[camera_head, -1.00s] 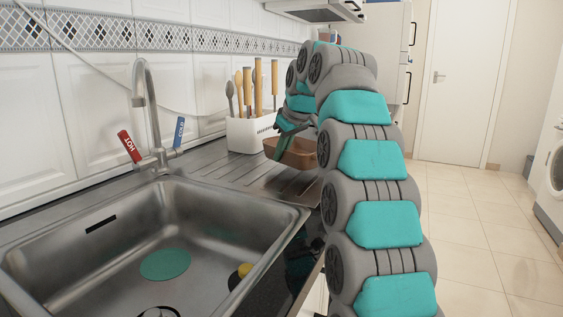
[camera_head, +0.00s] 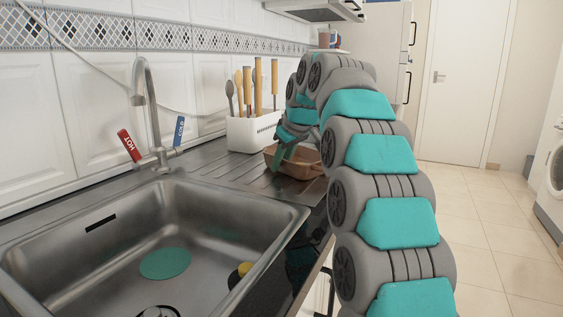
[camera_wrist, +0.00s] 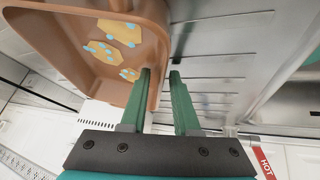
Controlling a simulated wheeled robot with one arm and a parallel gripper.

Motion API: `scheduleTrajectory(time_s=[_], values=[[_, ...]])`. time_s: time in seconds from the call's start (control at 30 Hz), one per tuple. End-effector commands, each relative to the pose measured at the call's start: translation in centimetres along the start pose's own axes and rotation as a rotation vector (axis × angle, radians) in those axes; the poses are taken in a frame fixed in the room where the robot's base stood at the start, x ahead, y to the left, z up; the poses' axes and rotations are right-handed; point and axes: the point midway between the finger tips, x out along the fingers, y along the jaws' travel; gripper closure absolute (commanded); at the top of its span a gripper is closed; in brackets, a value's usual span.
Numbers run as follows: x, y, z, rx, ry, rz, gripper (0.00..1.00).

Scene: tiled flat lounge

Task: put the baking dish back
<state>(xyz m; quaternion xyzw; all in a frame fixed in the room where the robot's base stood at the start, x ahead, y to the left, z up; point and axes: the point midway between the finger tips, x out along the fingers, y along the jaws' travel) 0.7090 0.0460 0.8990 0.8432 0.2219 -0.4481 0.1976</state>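The baking dish (camera_head: 296,163) is a brown, open dish over the ribbed metal drainboard, beside the sink. In the wrist view the dish (camera_wrist: 105,70) fills the upper left, with yellow patches dotted blue on its inner floor. My gripper (camera_wrist: 160,74) has its two green fingers on either side of the dish's wall, one inside and one outside, and appears shut on that wall. In the head view my gripper (camera_head: 287,150) is at the dish's near left side and partly hides it. I cannot tell whether the dish's underside touches the drainboard.
A white utensil holder (camera_head: 247,134) with wooden-handled tools stands behind the dish, close to it. The sink (camera_head: 165,235) with its tap (camera_head: 148,110) is in front. The drainboard (camera_head: 240,171) between sink and dish is bare. Tiled floor is open at the right.

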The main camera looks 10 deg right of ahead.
Motion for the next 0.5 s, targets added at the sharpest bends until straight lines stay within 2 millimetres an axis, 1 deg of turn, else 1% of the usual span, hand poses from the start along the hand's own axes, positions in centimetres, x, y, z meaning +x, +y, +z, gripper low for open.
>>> scheduleTrajectory(time_s=[0.3, 0.4, 0.5], values=[[-0.1, 0.0, -0.1, 0.000, 0.000, 0.000, 0.64], [-0.6, 0.1, -0.2, 0.000, 0.002, 0.001, 0.64], [-1.7, 0.1, -0.2, 0.000, 0.004, 0.003, 0.64]])
